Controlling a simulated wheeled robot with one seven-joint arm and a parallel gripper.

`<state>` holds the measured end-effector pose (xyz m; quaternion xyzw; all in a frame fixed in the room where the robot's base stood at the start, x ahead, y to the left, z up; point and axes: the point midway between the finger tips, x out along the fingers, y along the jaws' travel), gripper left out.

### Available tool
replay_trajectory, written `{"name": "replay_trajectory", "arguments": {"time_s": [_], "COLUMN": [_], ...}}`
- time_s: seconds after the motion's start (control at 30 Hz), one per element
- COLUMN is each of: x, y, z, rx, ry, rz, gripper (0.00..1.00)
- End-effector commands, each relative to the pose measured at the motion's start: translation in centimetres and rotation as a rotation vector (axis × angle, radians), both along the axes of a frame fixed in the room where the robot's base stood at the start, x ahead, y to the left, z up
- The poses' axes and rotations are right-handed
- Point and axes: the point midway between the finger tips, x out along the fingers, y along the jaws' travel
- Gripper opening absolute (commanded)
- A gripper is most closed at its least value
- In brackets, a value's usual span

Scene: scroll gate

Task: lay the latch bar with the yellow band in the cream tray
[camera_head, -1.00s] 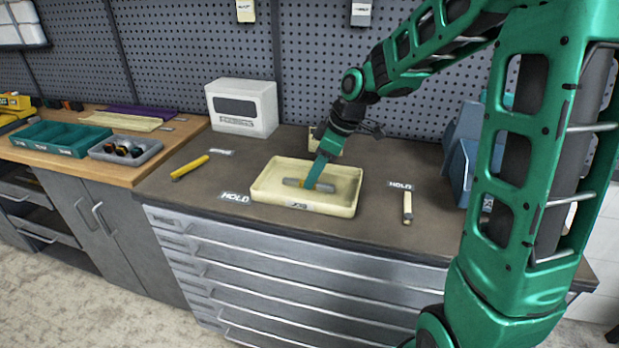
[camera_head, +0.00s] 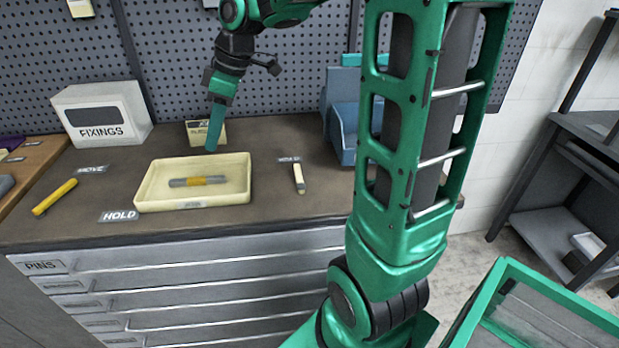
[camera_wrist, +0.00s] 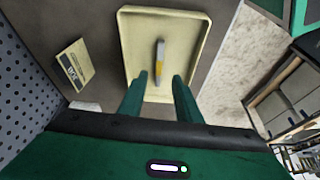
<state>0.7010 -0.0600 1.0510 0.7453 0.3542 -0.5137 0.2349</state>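The latch bar with the yellow band (camera_head: 197,181) is a grey bar lying flat on the floor of the cream tray (camera_head: 150,204). In the wrist view the bar (camera_wrist: 160,63) lies inside the tray (camera_wrist: 128,50), apart from my fingers. My gripper (camera_head: 212,148) is above the tray's back edge in the head view, pointing down. In the wrist view my gripper (camera_wrist: 158,82) shows two green fingers spread apart with nothing between them.
A yellow bar (camera_head: 55,196) lies left of the tray and a small cream-and-dark bar (camera_head: 299,178) lies right of it. A HOLD label (camera_head: 119,216) is at the front. A FIXINGS box (camera_head: 101,114) and blue bins (camera_head: 342,115) stand at the back.

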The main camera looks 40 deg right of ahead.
Motion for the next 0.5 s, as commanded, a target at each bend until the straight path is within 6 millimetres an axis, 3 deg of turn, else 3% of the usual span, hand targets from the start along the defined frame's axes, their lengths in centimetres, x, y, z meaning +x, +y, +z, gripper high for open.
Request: {"name": "replay_trajectory", "arguments": {"time_s": [0.17, 0.3, 0.5], "x": [-5.8, -12.8, -22.3], "y": [-3.8, -7.4, -10.5], "z": [-1.3, -3.1, -5.9], "rx": [-0.034, -0.056, -0.069], "ry": [0.104, 0.209, 0.334], "rz": [-0.326, -0.687, -1.137], "gripper": [0.31, 0.31, 0.31]}}
